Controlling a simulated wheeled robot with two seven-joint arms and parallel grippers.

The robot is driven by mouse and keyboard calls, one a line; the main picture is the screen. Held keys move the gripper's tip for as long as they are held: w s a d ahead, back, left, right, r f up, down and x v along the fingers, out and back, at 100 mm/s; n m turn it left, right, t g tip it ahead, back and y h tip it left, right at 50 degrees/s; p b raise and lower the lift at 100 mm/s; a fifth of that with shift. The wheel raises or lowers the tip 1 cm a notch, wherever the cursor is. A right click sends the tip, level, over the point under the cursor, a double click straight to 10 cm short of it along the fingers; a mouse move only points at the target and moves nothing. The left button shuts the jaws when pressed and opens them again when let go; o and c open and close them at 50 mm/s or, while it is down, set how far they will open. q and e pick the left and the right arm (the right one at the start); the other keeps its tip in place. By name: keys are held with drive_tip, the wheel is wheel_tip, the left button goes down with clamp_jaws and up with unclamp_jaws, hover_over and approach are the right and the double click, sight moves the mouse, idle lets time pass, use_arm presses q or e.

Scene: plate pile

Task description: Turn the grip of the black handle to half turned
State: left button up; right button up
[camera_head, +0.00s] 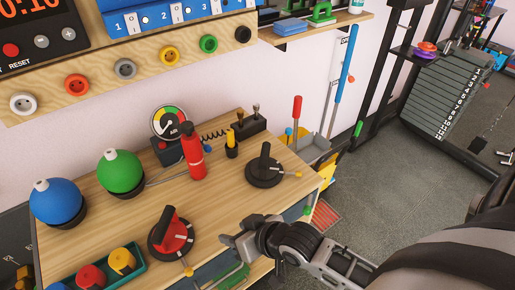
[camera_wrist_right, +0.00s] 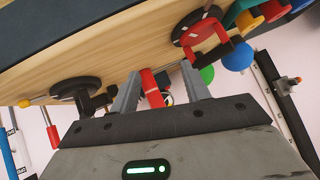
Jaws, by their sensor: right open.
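The black handle (camera_head: 265,172) is a black grip on a round black base at the right part of the wooden table. A thin yellow-tipped pointer sticks out to its right. In the right wrist view the black handle (camera_wrist_right: 76,92) is at the left, outside the fingers. My right gripper (camera_head: 226,242) is at the table's front edge, in front of and left of the black handle, and apart from it. In the right wrist view the right gripper (camera_wrist_right: 162,86) has its two fingers spread, with nothing clearly held. My left gripper is out of view.
A red handle (camera_head: 172,234) on a black base stands left of my right gripper. A red extinguisher-like bottle (camera_head: 193,152), a gauge (camera_head: 169,124), green ball (camera_head: 121,170) and blue ball (camera_head: 55,202) stand farther back. Coloured knobs sit in a tray (camera_head: 134,266) at front left.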

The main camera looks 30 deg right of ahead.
drive_tip(key=w+d+r+m+g+h+b, duration=0.1)
drive_tip(key=w+d+r+m+g, duration=0.1)
drive_tip(key=w+d, duration=0.4)
drive_tip(key=m+g+h+b, duration=0.2)
drive_tip(key=m+h, duration=0.2)
drive_tip(key=m, duration=0.3)
approach(265, 154)
drive_tip(key=shift+m, duration=0.3)
drive_tip(key=b+x, duration=0.3)
drive_tip(key=x, duration=0.6)
drive_tip(key=shift+f, duration=0.15)
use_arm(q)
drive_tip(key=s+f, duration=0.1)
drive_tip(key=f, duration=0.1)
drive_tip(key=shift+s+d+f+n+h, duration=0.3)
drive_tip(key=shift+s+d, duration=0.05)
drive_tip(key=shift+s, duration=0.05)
use_arm(e)
drive_tip(key=c, duration=1)
